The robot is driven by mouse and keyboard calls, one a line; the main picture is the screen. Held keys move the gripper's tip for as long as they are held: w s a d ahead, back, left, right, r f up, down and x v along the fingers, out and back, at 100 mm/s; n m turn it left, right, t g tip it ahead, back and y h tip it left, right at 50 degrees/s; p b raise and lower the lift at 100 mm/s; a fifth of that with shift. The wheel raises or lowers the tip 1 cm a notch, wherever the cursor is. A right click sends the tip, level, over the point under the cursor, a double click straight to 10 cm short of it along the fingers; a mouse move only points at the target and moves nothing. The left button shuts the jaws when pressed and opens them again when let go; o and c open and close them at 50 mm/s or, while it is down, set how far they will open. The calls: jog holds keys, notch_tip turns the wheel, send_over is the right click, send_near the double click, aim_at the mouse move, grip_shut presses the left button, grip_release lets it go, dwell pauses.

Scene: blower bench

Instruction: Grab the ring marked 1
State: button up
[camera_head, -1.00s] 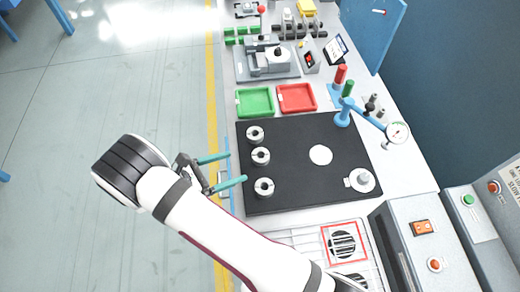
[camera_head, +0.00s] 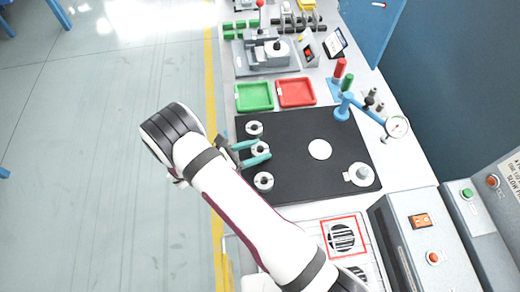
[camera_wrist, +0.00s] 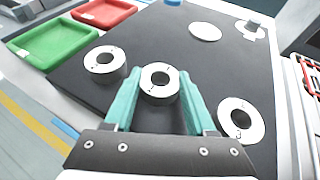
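Three pale metal rings stand on the black mat (camera_head: 300,180), in a column along its left side in the head view: a far ring (camera_head: 254,128), a middle ring (camera_head: 260,149) and a near ring (camera_head: 263,181). In the wrist view they are the left ring (camera_wrist: 104,61), the middle ring (camera_wrist: 159,80) and the right ring (camera_wrist: 240,119). Their small marks are too small to read. My gripper (camera_head: 264,149) has its teal fingers on either side of the middle ring, low at the mat. The fingers look very close to its sides; I cannot tell whether they press on it.
A green tray (camera_head: 254,96) and a red tray (camera_head: 295,92) lie beyond the mat. A white disc (camera_head: 319,149) and a round fixture (camera_head: 361,174) are on the mat's right part.

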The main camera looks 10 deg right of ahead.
grip_shut()
